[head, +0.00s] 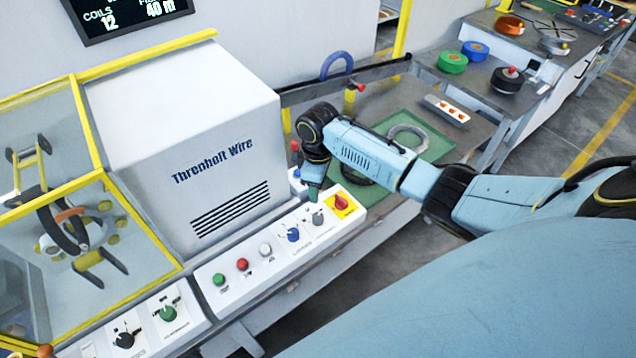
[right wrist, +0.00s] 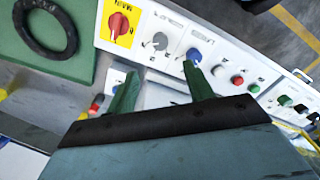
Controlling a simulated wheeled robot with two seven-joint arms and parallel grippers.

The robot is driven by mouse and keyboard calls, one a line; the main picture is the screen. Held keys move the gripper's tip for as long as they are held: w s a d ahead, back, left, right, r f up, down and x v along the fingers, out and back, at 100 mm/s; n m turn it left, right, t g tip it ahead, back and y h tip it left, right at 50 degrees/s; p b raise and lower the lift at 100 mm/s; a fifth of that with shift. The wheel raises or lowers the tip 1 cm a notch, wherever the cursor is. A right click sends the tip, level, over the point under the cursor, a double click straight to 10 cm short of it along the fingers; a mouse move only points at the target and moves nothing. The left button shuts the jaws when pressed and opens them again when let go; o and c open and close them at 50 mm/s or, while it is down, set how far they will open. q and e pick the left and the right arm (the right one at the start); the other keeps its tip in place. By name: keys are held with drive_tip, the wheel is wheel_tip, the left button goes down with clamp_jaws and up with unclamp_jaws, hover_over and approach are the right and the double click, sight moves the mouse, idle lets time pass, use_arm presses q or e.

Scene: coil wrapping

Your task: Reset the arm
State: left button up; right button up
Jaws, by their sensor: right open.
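My right arm (head: 375,155) reaches in from the right over the white control panel (head: 262,275). My right gripper (head: 313,193) points down at the panel's right part, by the grey knob (head: 318,217) and the blue knob (head: 292,234). In the right wrist view my right gripper (right wrist: 160,88) is open, its two green fingers apart with nothing between them. The blue knob (right wrist: 193,56) is just beyond one fingertip, and the grey knob (right wrist: 160,41) is beyond the gap. I cannot tell if a finger touches the panel. My left gripper is not in view.
The white Threnholt Wire machine (head: 190,140) stands left of the gripper. A red rotary switch (head: 341,201) on a yellow plate is at the panel's end. A green mat (head: 436,150) bears a grey coil (head: 408,138); a black coil (right wrist: 45,28) lies near the gripper.

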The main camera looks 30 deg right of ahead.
idle(0.3)
drive_tip(key=s+a+f+m+t+y, duration=0.1)
drive_tip(key=s+a+f+t, duration=0.1)
drive_tip(key=s+a, duration=1)
drive_tip(key=s+d+r+m+t, duration=0.1)
drive_tip(key=s+d+r+m, duration=0.2)
drive_tip(key=s, duration=0.4)
drive_tip(key=s+d+r+m+t, duration=0.15)
drive_tip(key=s+r, duration=0.25)
drive_tip(key=s, duration=0.4)
wheel_tip(320, 180, down, 31)
drive_tip(key=g+b, duration=0.2)
drive_tip(key=b, duration=0.6)
drive_tip(key=s+d+f+b, duration=0.1)
drive_tip(key=s+f+b, duration=0.3)
drive_tip(key=s+f, duration=0.4)
drive_tip(key=s+d+f+g+h+b, duration=0.1)
drive_tip(key=s+f+b, duration=0.3)
drive_tip(key=s+f, duration=0.5)
wheel_tip(320, 180, down, 8)
drive_tip(key=shift+s+d+f+b, duration=0.25)
drive_tip(key=shift+d+b, duration=0.1)
drive_tip(key=shift+d, duration=0.25)
